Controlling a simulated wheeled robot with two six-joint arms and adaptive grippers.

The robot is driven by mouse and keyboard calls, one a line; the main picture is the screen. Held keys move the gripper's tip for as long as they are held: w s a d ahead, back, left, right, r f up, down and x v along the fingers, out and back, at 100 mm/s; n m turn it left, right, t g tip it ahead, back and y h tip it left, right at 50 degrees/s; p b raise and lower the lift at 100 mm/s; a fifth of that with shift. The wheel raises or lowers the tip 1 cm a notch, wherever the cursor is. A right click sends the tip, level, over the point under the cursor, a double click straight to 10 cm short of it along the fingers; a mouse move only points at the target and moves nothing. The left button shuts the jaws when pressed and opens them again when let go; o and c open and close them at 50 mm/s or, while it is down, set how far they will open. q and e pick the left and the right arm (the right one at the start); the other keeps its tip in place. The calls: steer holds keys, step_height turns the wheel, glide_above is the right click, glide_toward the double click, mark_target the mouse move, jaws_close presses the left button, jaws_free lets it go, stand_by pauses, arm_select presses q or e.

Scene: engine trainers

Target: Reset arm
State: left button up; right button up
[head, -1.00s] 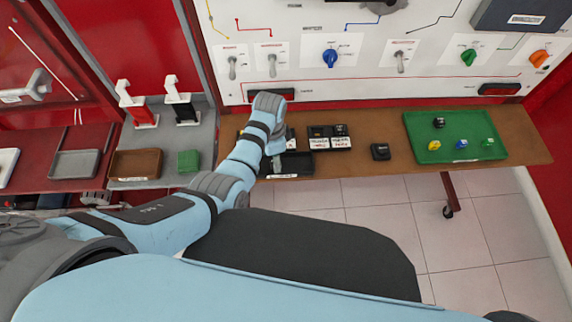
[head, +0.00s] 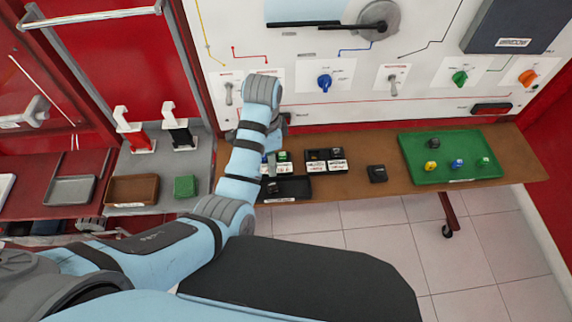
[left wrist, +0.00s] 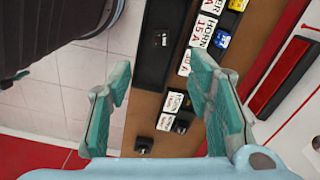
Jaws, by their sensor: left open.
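My left arm (head: 241,165) reaches out over the shelf toward the white panel, its wrist end just in front of the panel's lower edge. In the head view the wrist hides most of the gripper. In the left wrist view my left gripper (left wrist: 161,66) is open, its two teal fingers wide apart with nothing between them. The fingers are above the shelf with its small labelled parts (left wrist: 202,30); I cannot tell the exact height. My right gripper is not in view.
The brown shelf (head: 378,195) holds a black tray (head: 293,189), labelled blocks (head: 325,160), a black block (head: 377,173) and a green tray (head: 410,150) with small coloured parts. The white panel (head: 345,105) with switches stands behind. Brown (head: 131,190) and grey (head: 69,190) trays lie left.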

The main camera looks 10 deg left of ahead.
arm_select(q)
steer(key=s+a+f+n+t, duration=0.2)
steer(key=s+a+f+n, duration=0.6)
steer(key=s, duration=0.3)
steer(key=s+a+r+n+t+y, duration=0.1)
steer(key=s+a+r+n, duration=0.1)
steer(key=s, duration=0.4)
steer(key=s+a+r+n+t, duration=0.1)
steer(key=s+a, duration=0.2)
steer(key=s, duration=0.4)
step_height(320, 180, down, 21)
steer(key=s+a+g, duration=0.2)
steer(key=s+f, duration=1.1)
steer(key=s, duration=0.2)
steer(key=shift+s+n+g, duration=0.25)
steer(key=shift+n+g, duration=0.15)
